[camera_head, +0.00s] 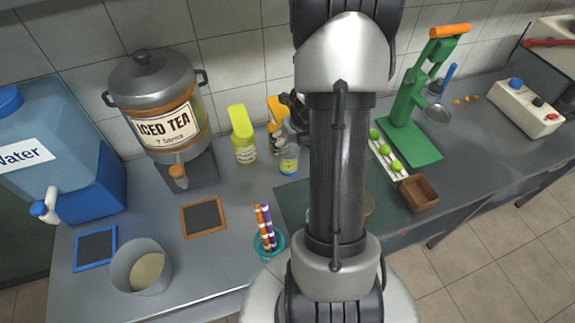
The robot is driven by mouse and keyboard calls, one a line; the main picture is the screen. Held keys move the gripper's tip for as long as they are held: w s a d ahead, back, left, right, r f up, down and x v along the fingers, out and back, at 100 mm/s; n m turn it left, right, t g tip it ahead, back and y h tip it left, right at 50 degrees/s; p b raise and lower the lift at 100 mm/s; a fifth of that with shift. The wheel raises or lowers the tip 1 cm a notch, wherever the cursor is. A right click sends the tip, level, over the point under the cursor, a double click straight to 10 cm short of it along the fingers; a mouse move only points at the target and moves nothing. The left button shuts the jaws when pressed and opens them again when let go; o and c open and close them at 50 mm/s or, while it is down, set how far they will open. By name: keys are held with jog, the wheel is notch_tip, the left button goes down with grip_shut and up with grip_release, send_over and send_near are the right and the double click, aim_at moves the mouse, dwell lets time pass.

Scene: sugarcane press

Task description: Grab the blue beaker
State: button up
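A small teal-blue cup (268,246) stands on the grey counter, left of my arm. It holds a few orange and purple striped sticks. It is the closest match to a blue beaker that I can see, but I cannot tell for sure that it is one. My arm fills the middle of the view and hides part of the counter. A dark grey shape (297,108) shows beside the arm near the bottles. It may be part of my gripper, but its fingers cannot be made out.
An iced tea dispenser (158,100), a blue water container (60,150) and a grey pot (140,267) stand on the left. Bottles (243,135) stand behind the cup. A green press (410,110), a brown box (419,193) and a button panel (526,106) are on the right.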

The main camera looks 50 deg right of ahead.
jog(key=b, duration=0.2)
send_near(288, 149)
jog(key=a+f, duration=0.1)
jog(key=f, duration=0.1)
jog(key=b+x, duration=0.2)
jog(key=x, duration=0.1)
jog(key=b+x, duration=0.1)
jog(key=x, duration=0.1)
jog(key=shift+s+a+f, duration=0.1)
jog(key=shift+s+a, duration=0.05)
jog(key=shift+s, duration=0.15)
jog(key=shift+c, duration=0.5)
jog(key=c, duration=1.6)
jog(key=shift+o, duration=0.2)
jog(key=shift+r, duration=0.3)
jog(key=shift+r+p, duration=0.45)
jog(key=shift+p, duration=0.2)
jog(key=s+a+b, duration=0.4)
jog(key=s+b, duration=0.1)
jog(key=s, duration=0.2)
notch_tip(288, 149, up, 14)
jog(key=p, duration=1.3)
jog(key=shift+f, duration=0.15)
